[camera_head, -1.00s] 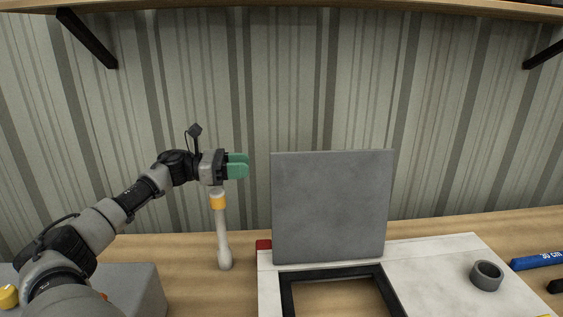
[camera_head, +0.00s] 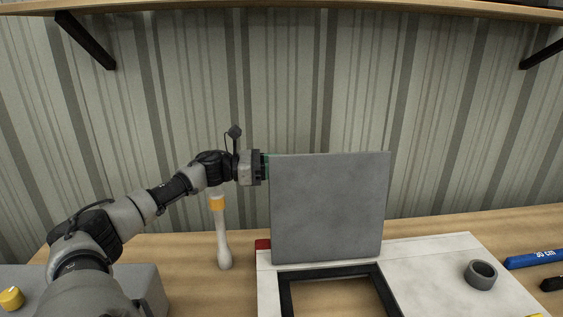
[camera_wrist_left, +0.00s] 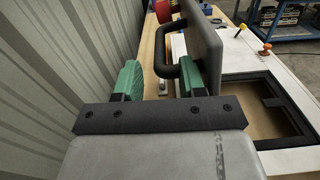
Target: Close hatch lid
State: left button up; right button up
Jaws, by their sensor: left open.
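The grey square hatch lid (camera_head: 328,208) stands open and upright at the back of the black-framed hatch opening (camera_head: 287,292) in the white panel (camera_head: 430,275). My left gripper (camera_head: 265,166) is at the lid's upper left edge, with its green fingertips mostly hidden behind the lid. In the left wrist view, my left gripper (camera_wrist_left: 160,80) is open behind the lid (camera_wrist_left: 204,45). A black loop handle (camera_wrist_left: 161,50) on the lid's back lies ahead of and partly between the fingers. Contact cannot be told. My right gripper is not in view.
A white post with an orange band (camera_head: 222,240) stands left of the lid, below my left arm. A grey ring (camera_head: 480,274) sits on the panel's right. A blue ruler (camera_head: 535,259) lies farther right. A corrugated wall (camera_head: 450,130) is close behind.

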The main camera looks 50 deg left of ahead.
pick_arm(q)
jog(key=shift+w+d, duration=0.45)
jog(key=shift+w, duration=0.1)
grip_shut()
